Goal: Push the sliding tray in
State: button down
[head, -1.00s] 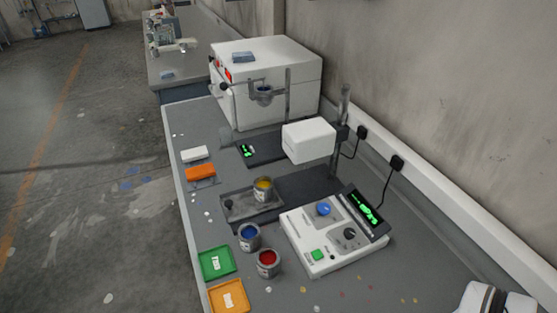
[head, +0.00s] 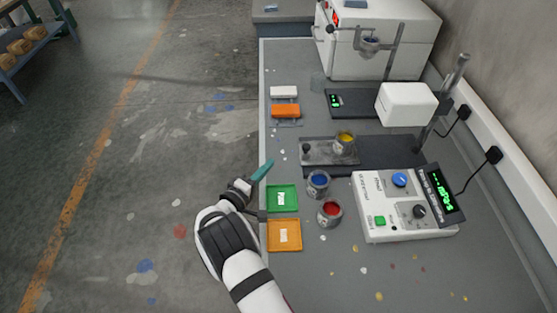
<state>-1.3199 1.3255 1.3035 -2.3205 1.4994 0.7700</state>
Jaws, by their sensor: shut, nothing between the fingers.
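The sliding tray (head: 318,152) is a grey metal plate with a dark knob (head: 306,149) at its left end. It sticks out to the left from the dark base (head: 385,153) of the stirrer stand. A can of yellow paint (head: 345,142) stands at its right part. My gripper (head: 264,170) has teal fingers, which are shut and empty. It is by the table's left edge, left of and nearer than the tray, above the far side of the green tray, apart from the knob.
Cans of blue paint (head: 318,182) and red paint (head: 329,213) stand in front of the sliding tray. A green tray (head: 283,199) and an orange tray (head: 284,235) lie at the left edge. A white control box (head: 390,221) is at right. The white stirrer head (head: 406,104) overhangs the base.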

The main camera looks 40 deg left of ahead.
aim_at(310, 159)
jog(key=x, duration=0.7)
jog(key=shift+w+d, duration=0.1)
jog(key=shift+w, duration=0.2)
jog(key=shift+w+d+f, duration=0.25)
jog(key=shift+w+d, duration=0.55)
jog(key=shift+w, duration=0.2)
jog(key=shift+w+d+f, duration=0.1)
jog(key=shift+w+d, duration=0.25)
jog(key=shift+w, duration=0.1)
jog(key=w+d, duration=0.3)
jog(key=shift+w+d, duration=0.25)
